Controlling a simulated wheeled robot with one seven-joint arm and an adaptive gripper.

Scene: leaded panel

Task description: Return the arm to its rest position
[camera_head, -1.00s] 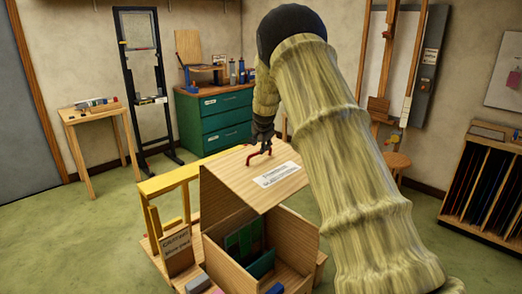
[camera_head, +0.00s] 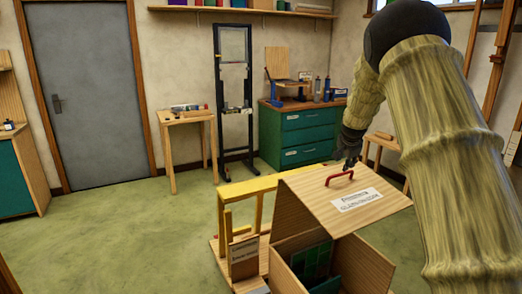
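My arm, in a pale yellowish sleeve, comes in from the right and bends down at a dark elbow. My gripper (camera_head: 348,162) is dark and small in the view, just beyond the red handle (camera_head: 339,177) of the wooden lid (camera_head: 310,190). I cannot tell whether it touches the handle or whether its fingers are open. The lid stands raised and tilted, with a white label on top, over an open wooden box (camera_head: 372,262). Green panels (camera_head: 311,262) stand inside the box.
A yellow frame (camera_head: 240,188) stands left of the box. Behind are a small wooden table (camera_head: 187,116), a black easel (camera_head: 219,100) and a green drawer cabinet (camera_head: 300,130). A grey door (camera_head: 95,100) is at the left. The green floor at left is clear.

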